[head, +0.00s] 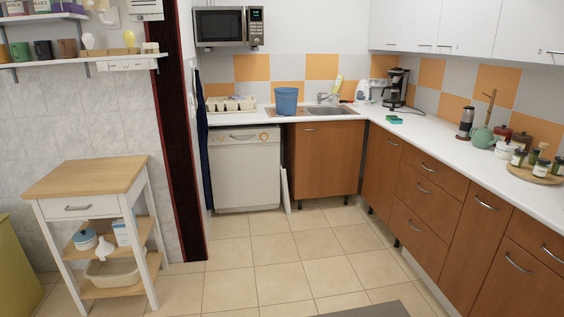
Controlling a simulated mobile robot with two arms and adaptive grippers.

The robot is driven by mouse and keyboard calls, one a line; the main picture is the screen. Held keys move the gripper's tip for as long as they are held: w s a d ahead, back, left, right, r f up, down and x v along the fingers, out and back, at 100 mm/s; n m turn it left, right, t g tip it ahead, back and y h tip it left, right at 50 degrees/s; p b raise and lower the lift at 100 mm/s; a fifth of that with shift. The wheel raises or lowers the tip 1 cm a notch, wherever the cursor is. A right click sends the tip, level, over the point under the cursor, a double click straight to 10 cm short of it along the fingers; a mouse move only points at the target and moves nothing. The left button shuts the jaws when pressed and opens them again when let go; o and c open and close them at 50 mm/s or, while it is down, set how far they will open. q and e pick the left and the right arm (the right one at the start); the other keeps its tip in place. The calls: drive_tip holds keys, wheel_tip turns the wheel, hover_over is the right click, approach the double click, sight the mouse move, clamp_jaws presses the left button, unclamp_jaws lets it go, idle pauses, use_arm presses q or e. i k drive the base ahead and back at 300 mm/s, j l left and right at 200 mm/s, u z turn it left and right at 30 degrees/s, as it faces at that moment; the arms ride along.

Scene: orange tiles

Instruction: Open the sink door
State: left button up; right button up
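The sink door (325,160) is a brown wooden cabinet front under the sink, to the right of the white dishwasher. It looks shut, with a small metal handle (311,129) near its top edge. The sink (322,110) with its faucet is set in the white counter above it. Neither of my grippers is in view.
A white dishwasher (244,168) stands left of the sink door, with a thin white panel (284,188) leaning between them. Brown drawers (423,190) run along the right. A wooden-topped cart (88,177) stands at the left. The tiled floor (275,245) in the middle is clear.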

sight(329, 153)
drive_tip(key=i, duration=2.7)
